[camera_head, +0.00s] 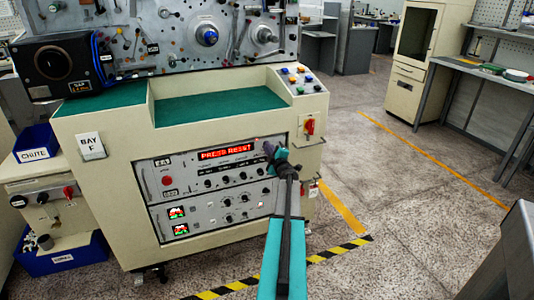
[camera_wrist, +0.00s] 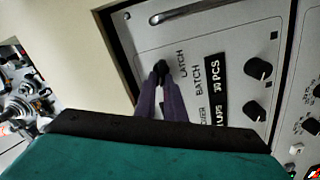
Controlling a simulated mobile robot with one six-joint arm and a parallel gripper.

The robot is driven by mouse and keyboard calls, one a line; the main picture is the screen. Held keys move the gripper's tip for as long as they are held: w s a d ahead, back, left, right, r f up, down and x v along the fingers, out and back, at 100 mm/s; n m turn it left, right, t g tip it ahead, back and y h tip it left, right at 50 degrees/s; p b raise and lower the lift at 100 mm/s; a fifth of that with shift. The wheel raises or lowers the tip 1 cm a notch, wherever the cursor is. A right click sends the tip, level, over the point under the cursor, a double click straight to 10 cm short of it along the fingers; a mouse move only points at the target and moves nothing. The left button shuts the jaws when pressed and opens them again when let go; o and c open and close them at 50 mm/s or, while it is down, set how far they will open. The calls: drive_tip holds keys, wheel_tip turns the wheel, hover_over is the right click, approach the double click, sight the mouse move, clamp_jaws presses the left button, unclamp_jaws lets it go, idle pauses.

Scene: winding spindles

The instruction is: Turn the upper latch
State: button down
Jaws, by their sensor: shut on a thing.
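My gripper (camera_wrist: 164,88) is at the upper right corner of the grey control panel (camera_head: 190,192) on the cream machine. In the wrist view its two dark purple fingers come together on a small black latch against the panel. The latch is mostly hidden between the fingertips, so its angle cannot be told. The printed word LATCH (camera_wrist: 182,60) is just beside the fingertips. In the head view my gripper (camera_head: 268,150) hides the latch.
Black knobs (camera_wrist: 258,68) and a metal handle (camera_wrist: 185,14) are close by on the panel. The red display (camera_head: 227,152) reads PRESS RESET. A red switch (camera_head: 310,126) sits right of the panel. Open floor (camera_head: 390,190) lies to the right.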

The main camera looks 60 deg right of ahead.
drive_tip(key=n+b, duration=0.3)
drive_tip(key=n, duration=0.2)
drive_tip(key=shift+w, duration=0.2)
idle(0.4)
drive_tip(key=c, duration=1.8)
unclamp_jaws()
drive_tip(key=shift+f, duration=0.1)
drive_tip(key=shift+c, duration=0.2)
drive_tip(key=shift+s+a+f, duration=0.1)
drive_tip(key=shift+s, duration=0.1)
drive_tip(key=v, duration=1.3)
drive_tip(key=shift+s+a, duration=0.2)
drive_tip(key=shift+a, duration=0.05)
drive_tip(key=shift+w, duration=0.1)
